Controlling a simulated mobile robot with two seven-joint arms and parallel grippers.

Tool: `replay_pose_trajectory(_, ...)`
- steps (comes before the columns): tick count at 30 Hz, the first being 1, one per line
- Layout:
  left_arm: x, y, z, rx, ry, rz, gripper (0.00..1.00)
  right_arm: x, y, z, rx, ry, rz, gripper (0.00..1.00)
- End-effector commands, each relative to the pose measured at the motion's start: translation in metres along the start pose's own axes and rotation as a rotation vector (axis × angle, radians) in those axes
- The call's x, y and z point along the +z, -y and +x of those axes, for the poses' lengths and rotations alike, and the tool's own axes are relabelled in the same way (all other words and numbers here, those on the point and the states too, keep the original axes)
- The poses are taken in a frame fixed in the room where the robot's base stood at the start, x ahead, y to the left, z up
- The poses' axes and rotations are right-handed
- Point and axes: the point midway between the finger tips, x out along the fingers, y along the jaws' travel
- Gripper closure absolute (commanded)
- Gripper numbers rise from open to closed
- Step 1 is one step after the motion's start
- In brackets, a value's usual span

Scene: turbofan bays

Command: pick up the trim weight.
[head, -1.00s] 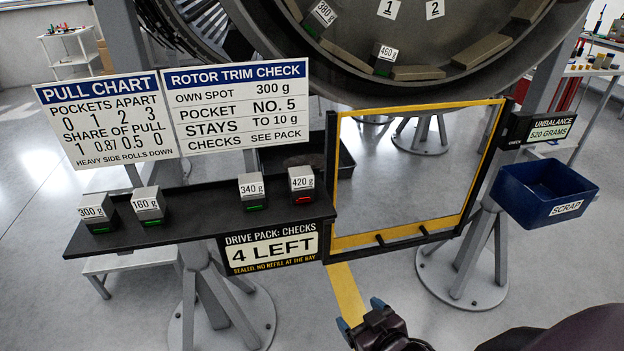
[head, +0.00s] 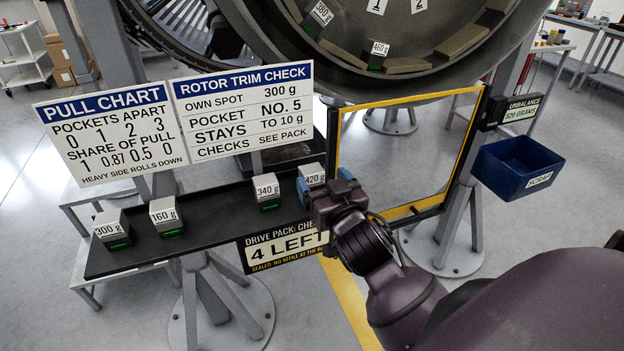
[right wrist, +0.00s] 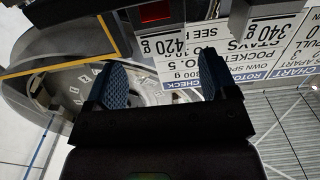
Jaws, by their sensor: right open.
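Several grey trim weights with white labels stand on a dark shelf (head: 215,215): 300 g (head: 110,228), 160 g (head: 166,216), 340 g (head: 267,190) and 420 g (head: 313,172). The first three show green lights. My right gripper (head: 322,184) is open and empty in front of the 420 g weight, hiding its lower part. In the right wrist view, the open blue-padded fingers (right wrist: 163,82) point toward the 420 g weight (right wrist: 163,46), which shows a red light and lies beyond the fingertips. My left gripper is out of view.
A yellow-edged frame (head: 395,215) stands just right of the shelf. A blue scrap bin (head: 520,170) is farther right. Chart boards (head: 105,138) stand behind the shelf.

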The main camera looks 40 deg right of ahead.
Motion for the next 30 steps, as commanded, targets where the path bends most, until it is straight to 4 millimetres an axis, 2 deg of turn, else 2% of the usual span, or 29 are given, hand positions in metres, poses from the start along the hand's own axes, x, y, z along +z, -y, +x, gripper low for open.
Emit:
replay_pose_trajectory(12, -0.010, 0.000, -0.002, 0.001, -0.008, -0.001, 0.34, 0.001, 0.004, 0.047, 0.000, 0.000, -0.002, 0.21)
replay_pose_trajectory(21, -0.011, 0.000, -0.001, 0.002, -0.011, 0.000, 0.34, 0.002, 0.004, 0.052, 0.000, 0.000, 0.000, 0.21)
replay_pose_trajectory(23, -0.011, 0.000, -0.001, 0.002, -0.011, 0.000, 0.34, 0.002, 0.004, 0.052, 0.000, 0.000, -0.001, 0.27)
replay_pose_trajectory(30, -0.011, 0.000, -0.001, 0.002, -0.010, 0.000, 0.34, 0.002, 0.004, 0.051, 0.000, 0.000, -0.001, 0.64)
